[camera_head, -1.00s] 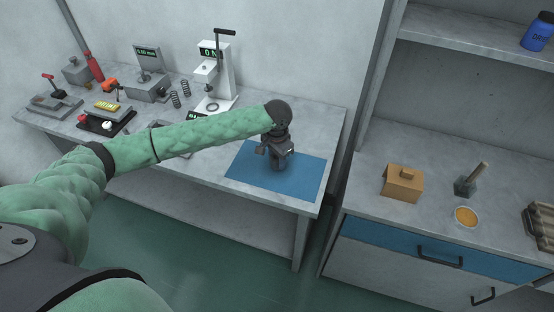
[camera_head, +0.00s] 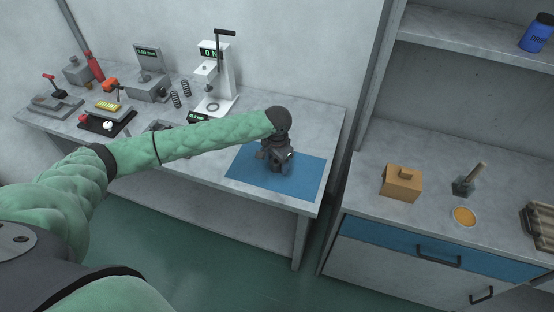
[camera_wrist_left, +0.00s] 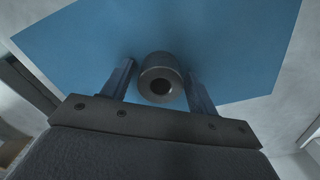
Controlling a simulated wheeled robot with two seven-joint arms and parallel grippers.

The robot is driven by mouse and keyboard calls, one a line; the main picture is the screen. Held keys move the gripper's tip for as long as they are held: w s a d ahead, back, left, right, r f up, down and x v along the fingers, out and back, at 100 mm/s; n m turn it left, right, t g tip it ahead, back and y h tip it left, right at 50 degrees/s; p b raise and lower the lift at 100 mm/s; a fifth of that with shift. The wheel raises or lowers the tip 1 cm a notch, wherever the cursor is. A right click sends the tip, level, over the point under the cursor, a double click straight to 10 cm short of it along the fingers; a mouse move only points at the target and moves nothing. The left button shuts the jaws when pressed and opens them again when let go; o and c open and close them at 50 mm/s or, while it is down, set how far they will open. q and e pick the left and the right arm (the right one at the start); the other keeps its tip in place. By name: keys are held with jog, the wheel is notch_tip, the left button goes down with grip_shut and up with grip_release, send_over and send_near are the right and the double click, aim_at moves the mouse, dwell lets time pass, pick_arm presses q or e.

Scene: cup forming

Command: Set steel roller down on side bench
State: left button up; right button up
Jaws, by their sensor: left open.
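The steel roller (camera_wrist_left: 158,70) is a short dark grey cylinder with a round hole in its end. In the left wrist view it stands on the blue mat (camera_wrist_left: 240,45), between the two fingers of my left gripper (camera_wrist_left: 160,85). The fingers are open, with a gap showing on each side of the roller. In the head view my left gripper (camera_head: 277,160) is low over the blue mat (camera_head: 308,177) on the side bench (camera_head: 330,120), and it hides the roller. My right gripper is in neither view.
A white force stand (camera_head: 226,80), springs (camera_head: 180,97) and several fixtures stand left of the mat. At right, another counter (camera_head: 390,225) holds a tan block (camera_head: 402,182), a brush-like tool (camera_head: 468,182) and an orange-filled dish (camera_head: 464,217). A floor gap separates the benches.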

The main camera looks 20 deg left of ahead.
pick_arm(q)
jog(key=shift+r, duration=0.1)
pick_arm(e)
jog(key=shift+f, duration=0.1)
pick_arm(q)
jog(key=shift+r, duration=0.3)
notch_tip(320, 180, up, 11)
jog(key=b, duration=0.4)
jog(key=shift+r, duration=0.2)
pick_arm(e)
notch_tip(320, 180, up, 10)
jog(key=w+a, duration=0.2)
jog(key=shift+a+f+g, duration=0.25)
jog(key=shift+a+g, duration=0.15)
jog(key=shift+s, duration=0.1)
